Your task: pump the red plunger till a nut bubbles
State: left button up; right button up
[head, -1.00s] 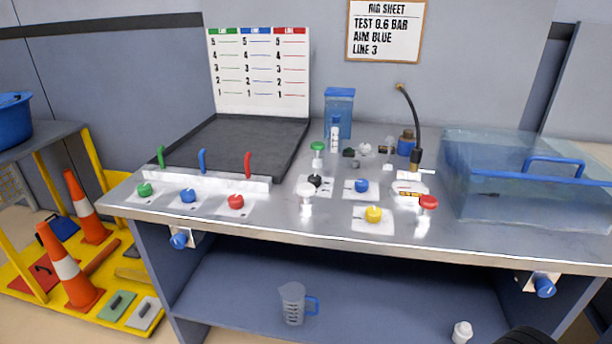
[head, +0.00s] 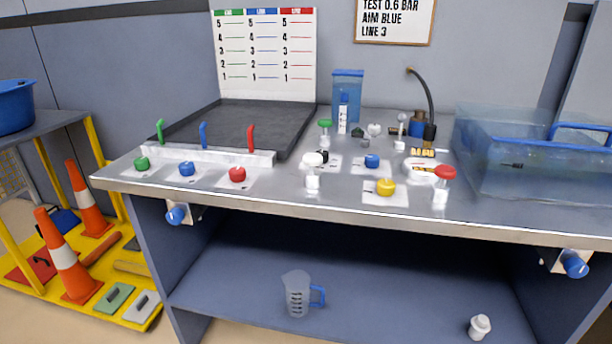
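The red plunger (head: 444,173) stands on a white stem near the front right of the bench top, with nothing touching it. A green plunger (head: 325,123) stands farther back and a white one (head: 313,159) stands to its front left. A clear water tank (head: 530,165) with a blue handle stands at the right. A small dark item shows inside it, too small to tell whether it is a nut; I see no bubbles. Small fittings (head: 374,130) stand at the back of the bench. Neither of my grippers is in view.
Green, blue and red knobs (head: 187,169) line the front left; a yellow knob (head: 386,187) lies left of the red plunger. A black hose (head: 432,95) arches behind. A jug (head: 298,293) and white bottle (head: 480,326) stand on the lower shelf. Orange cones (head: 67,257) stand at left.

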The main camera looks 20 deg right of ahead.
aim_at(445, 172)
jog(key=z, duration=1.3)
